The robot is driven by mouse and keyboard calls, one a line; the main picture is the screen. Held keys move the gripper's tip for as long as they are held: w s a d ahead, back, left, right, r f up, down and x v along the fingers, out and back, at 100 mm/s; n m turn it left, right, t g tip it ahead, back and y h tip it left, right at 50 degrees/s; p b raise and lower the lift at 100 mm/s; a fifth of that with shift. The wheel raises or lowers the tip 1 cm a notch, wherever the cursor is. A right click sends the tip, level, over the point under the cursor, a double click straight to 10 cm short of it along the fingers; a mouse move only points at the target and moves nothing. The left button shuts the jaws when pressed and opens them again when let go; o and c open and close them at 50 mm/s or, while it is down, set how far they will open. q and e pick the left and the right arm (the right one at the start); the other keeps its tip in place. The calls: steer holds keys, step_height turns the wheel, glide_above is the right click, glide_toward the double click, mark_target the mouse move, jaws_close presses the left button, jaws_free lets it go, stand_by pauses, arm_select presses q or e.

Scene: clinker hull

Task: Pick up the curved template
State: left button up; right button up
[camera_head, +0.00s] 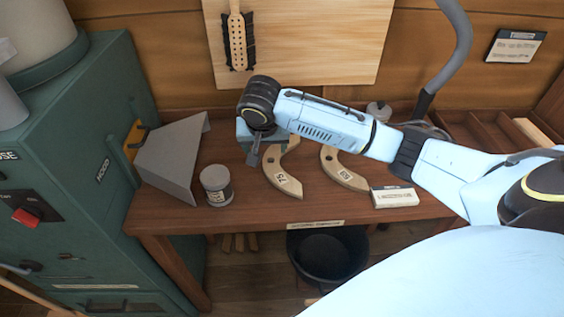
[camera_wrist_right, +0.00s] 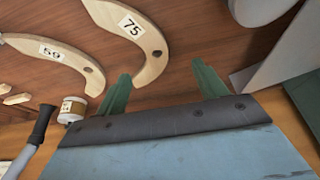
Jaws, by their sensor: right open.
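Two curved wooden templates lie flat on the bench. The one marked 75 (camera_head: 284,182) is nearer the gripper; the one marked 59 (camera_head: 341,172) lies to its right. In the right wrist view, the 75 template (camera_wrist_right: 150,45) is just beyond the fingers and the 59 template (camera_wrist_right: 72,58) is to the left. My right gripper (camera_head: 254,158) is at the left of the 75 template's upper end, which it partly hides. Its green fingers (camera_wrist_right: 160,78) are spread with nothing between them. My left gripper is not in view.
A grey folded sheet-metal piece (camera_head: 172,155) and a small tin (camera_head: 216,186) stand left of the templates. A white box (camera_head: 395,196) lies near the bench's front right. A dark bucket (camera_head: 328,258) is below. A green cabinet (camera_head: 88,165) borders the bench's left.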

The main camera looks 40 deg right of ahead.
steer(key=d, duration=0.1)
steer(key=b, duration=0.2)
glide_toward(271, 163)
steer(key=shift+m, duration=0.4)
steer(key=x, duration=0.6)
steer(key=shift+f, duration=0.15)
steer(key=c, duration=1.3)
